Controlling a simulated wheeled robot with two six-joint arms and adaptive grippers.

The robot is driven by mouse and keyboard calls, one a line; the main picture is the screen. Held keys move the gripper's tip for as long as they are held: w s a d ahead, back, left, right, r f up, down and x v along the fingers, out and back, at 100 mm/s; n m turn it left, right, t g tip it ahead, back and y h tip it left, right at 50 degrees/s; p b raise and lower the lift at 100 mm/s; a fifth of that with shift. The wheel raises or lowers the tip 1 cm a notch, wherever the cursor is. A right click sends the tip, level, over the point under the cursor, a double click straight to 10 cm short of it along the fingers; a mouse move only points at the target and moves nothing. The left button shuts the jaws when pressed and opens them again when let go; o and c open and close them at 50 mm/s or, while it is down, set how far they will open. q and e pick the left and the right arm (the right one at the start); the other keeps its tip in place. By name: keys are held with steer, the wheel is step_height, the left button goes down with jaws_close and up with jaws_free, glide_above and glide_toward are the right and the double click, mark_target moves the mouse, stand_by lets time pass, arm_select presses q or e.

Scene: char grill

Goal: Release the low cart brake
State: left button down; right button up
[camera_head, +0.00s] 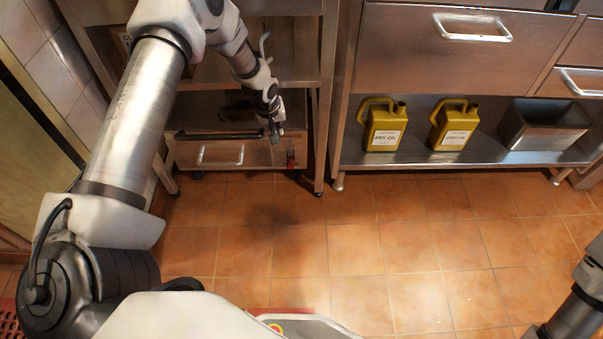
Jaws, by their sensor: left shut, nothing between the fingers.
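The low cart (188,156) stands under the shelf of the steel table at the upper left. It has a dark bar along its front top edge, a drawer front with a silver handle, and small dark casters. A small red part (291,159), seemingly the brake lever, shows at the cart's front right corner. My left gripper (277,130) is shut and empty, a little above the red part in the picture. Whether they touch is not clear; they look apart. Part of my right arm shows at the lower right; its gripper is out of view.
A steel table leg (321,150) stands just right of the red part. To the right, a steel counter's low shelf (350,157) holds two yellow oil jugs (386,128) (454,127) and a metal bin (545,126). The tiled floor (400,240) in front is clear.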

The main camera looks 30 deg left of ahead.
arm_select(q)
steer(key=f, duration=0.1)
steer(key=b, duration=1)
glide_toward(289, 160)
steer(key=w+x, duration=0.1)
steer(key=x, duration=0.5)
steer(key=shift+s+a+f, duration=0.1)
steer(key=shift+s+f, duration=0.05)
steer(key=shift+s, duration=0.3)
arm_select(e)
step_height(289, 160, down, 11)
